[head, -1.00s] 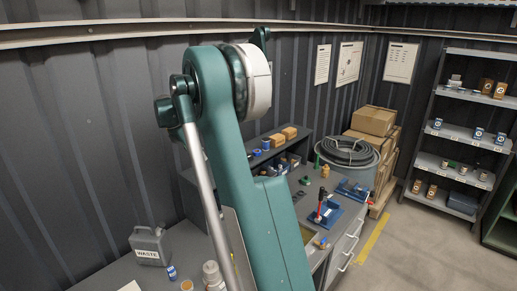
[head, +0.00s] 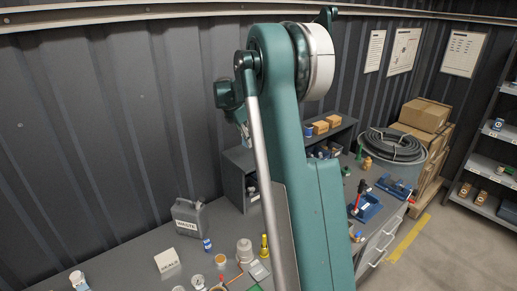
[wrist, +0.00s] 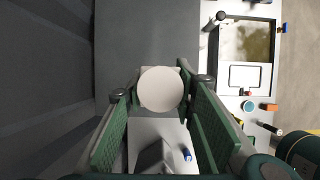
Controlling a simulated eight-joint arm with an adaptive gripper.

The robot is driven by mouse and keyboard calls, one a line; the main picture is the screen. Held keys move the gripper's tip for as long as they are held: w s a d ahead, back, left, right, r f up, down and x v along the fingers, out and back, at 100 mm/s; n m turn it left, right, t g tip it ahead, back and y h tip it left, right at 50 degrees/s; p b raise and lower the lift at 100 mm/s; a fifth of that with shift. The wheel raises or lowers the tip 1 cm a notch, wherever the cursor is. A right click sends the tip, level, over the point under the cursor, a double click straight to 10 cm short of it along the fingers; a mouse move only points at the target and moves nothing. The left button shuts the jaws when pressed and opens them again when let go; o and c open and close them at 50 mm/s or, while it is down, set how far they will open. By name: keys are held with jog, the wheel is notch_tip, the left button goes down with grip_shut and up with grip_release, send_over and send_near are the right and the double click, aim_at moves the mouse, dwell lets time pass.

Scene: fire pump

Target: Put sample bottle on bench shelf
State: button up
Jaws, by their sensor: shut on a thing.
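My gripper (wrist: 158,92) is shut on the sample bottle (wrist: 161,88), whose pale round end shows between the two green finger pads in the wrist view. The bottle's sides are mostly hidden from this angle. In the head view my arm hides most of the gripper, and I cannot make out the bottle there. The grey bench shelf (head: 232,180) stands on the bench against the wall, partly behind my arm. Small tan boxes and a blue item sit on its top. How far the bottle is from the shelf I cannot tell.
Several small containers, including a yellow one (head: 264,246), sit at the front. A coiled hose (head: 393,145) and cartons (head: 425,115) are beyond the bench.

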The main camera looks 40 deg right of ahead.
jog(key=shift+f, duration=1.55)
jog(key=shift+f, duration=0.1)
jog(key=shift+f+p, duration=0.55)
jog(key=shift+f, duration=1.45)
jog(key=shift+f, duration=0.2)
jog(key=o, duration=0.9)
jog(key=shift+r, duration=0.15)
jog(key=b+v, duration=0.1)
jog(key=v, duration=1.1)
jog(key=shift+b, duration=0.3)
